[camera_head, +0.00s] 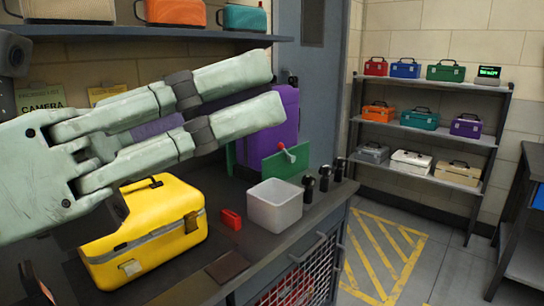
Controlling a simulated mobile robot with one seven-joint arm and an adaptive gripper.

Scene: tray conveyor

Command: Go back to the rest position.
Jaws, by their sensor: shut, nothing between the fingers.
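My gripper (277,88) reaches in from the left, high over the workbench (225,262) and close to the camera. Its two long pale green fingers point right and slightly up. It is shut and holds nothing. It hides part of the purple case and the wall behind it. The yellow lunchbox-shaped case (150,235) stands on the bench below my gripper, apart from it.
A white bin (275,207), a small red block (231,219), several black knobs (324,178) and a purple case (285,125) are on the bench. An upper shelf (150,32) holds cases. A rack (430,132) with coloured toolboxes stands right, beyond hatched floor (385,255).

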